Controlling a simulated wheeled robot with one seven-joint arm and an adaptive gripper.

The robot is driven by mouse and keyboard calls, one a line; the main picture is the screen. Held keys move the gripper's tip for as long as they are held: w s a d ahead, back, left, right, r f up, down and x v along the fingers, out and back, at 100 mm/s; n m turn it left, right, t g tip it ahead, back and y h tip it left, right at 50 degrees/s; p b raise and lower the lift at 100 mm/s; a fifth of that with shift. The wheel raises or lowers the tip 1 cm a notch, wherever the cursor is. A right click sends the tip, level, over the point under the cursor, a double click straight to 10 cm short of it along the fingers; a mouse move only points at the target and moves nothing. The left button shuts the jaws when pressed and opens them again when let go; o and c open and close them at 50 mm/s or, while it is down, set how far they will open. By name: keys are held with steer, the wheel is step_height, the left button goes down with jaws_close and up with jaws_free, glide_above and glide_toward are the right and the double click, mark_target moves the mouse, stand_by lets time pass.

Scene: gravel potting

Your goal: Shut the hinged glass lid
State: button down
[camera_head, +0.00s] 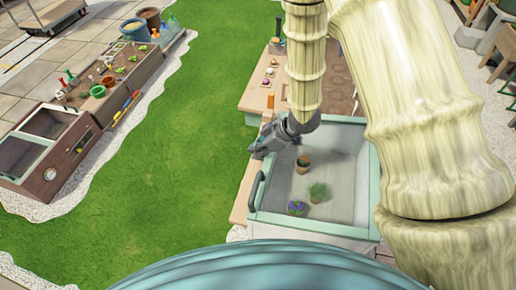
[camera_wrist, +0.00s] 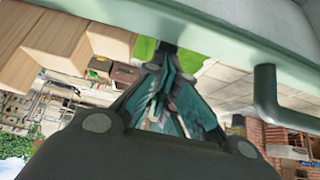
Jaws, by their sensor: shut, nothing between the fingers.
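The glass lid (camera_head: 335,135) is a hazy pane in a pale teal frame on a box, with small potted plants showing through or beneath it. A dark green bar handle (camera_head: 257,190) is on its left edge. I cannot tell whether the lid lies fully flat on the box. My gripper (camera_head: 258,150) is shut and empty at the frame's upper left corner. In the wrist view, my gripper's fingers (camera_wrist: 172,62) come together close to the teal frame (camera_wrist: 215,35), with the handle (camera_wrist: 265,95) to their right. Contact is unclear.
A wooden bench (camera_head: 255,92) with small items stands behind the box. Planter boxes (camera_head: 75,150) and pots (camera_head: 135,30) stand far left across the open grass (camera_head: 170,165). My pale arm covers much of the right side.

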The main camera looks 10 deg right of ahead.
steer(key=shift+a+r+p, duration=0.15)
steer(key=shift+r+p, duration=0.85)
steer(key=shift+p, duration=0.1)
steer(key=shift+a+r+p, duration=0.1)
steer(key=shift+r+p, duration=0.9)
steer(key=shift+p, duration=0.1)
steer(key=b+v, duration=0.1)
steer(key=v, duration=0.8)
steer(key=shift+d+r, duration=0.3)
steer(key=shift+d, duration=0.1)
